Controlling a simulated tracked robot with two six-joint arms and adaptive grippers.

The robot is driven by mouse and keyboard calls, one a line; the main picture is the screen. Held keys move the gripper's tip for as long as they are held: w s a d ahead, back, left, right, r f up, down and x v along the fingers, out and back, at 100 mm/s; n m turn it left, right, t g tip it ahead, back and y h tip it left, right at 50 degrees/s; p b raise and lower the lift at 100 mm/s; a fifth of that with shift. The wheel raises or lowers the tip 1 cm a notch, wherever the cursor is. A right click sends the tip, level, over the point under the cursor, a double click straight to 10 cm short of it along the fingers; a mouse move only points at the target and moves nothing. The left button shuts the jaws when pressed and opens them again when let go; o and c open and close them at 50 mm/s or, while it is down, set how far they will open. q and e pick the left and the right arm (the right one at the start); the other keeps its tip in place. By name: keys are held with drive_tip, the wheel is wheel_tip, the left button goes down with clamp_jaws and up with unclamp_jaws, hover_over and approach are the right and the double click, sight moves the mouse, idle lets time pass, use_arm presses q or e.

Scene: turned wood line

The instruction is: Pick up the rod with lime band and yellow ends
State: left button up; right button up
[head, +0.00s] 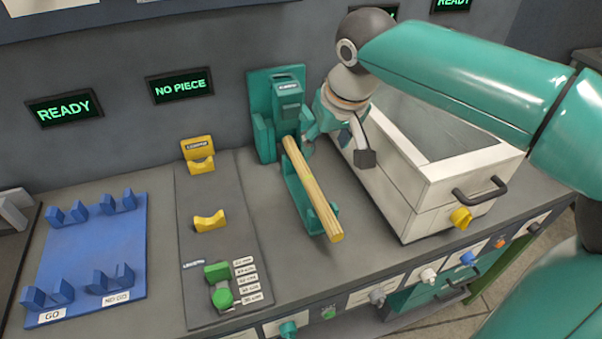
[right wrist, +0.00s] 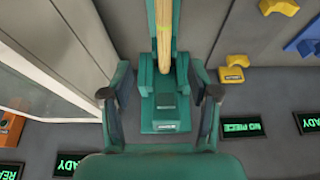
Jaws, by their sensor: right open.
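A light wooden rod (head: 312,190) lies in a green cradle fixture (head: 268,125), its near end sticking out past the front support. My right gripper (head: 338,147) is open and empty, just right of the rod's far part. In the right wrist view the rod (right wrist: 164,30) lies ahead between the lines of the two spread fingers (right wrist: 160,93), touched by neither as far as I can see. My left gripper is not in view.
A grey panel with yellow rests (head: 209,221) and a blue GO / NO GO board (head: 88,250) lie to the left. Screens (head: 180,86) hang on the wall behind.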

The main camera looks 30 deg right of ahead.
approach(309, 178)
drive_tip(key=x, duration=0.4)
drive_tip(key=shift+d+f, duration=0.35)
drive_tip(key=shift+d, duration=0.1)
drive_tip(key=shift+a+x, duration=0.2)
drive_tip(key=shift+x, duration=1.15)
drive_tip(key=shift+a+x, duration=0.15)
drive_tip(key=shift+x, duration=1.2)
drive_tip(key=shift+w, duration=0.15)
clamp_jaws()
